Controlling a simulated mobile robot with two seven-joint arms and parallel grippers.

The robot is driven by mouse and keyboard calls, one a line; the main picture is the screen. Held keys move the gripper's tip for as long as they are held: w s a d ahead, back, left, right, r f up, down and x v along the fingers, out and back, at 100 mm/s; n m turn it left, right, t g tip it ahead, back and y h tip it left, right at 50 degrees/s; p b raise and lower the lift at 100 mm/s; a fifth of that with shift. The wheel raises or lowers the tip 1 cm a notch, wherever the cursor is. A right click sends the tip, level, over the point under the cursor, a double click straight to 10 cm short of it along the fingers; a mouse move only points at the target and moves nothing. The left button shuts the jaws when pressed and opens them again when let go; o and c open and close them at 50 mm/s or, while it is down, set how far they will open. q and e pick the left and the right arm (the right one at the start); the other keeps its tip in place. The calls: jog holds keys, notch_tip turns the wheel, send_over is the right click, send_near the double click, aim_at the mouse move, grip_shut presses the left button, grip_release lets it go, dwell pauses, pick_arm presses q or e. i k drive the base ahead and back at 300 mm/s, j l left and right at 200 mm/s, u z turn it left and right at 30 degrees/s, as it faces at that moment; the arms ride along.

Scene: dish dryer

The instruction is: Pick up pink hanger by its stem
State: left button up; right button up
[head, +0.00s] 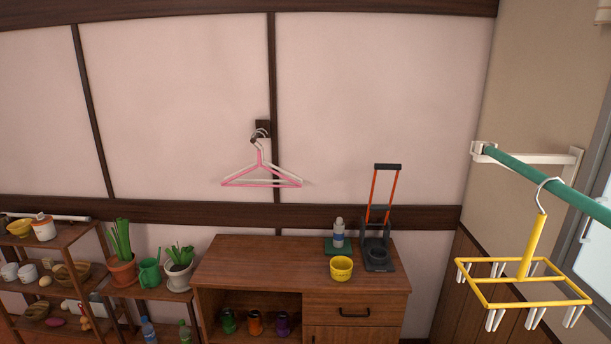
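The pink hanger (261,165) hangs by its hook from a dark wall hook (262,129) on the dark vertical strip of the wall. Its short stem and curved hook are at the top, and its triangular body spreads below. A white hanger (290,179) hangs with it, overlapping it, so their hooks are hard to tell apart. Neither of my grippers is in the head view.
A wooden cabinet (260,254) stands below, with a yellow cup (341,268), a bottle (338,233) and a dark stand with orange bars (378,254) on top. Plants and shelves are at left. A green pole (545,180) with a yellow peg hanger (527,282) is at right.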

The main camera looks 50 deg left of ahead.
aim_at(297, 185)
jog(key=u, duration=1.95)
jog(key=i+l, duration=0.2)
jog(key=i, duration=0.3)
jog(key=i+l+u, duration=0.15)
jog(key=i+u, duration=0.25)
jog(key=i+l+u, duration=0.15)
jog(key=u, duration=0.25)
jog(key=l, duration=0.1)
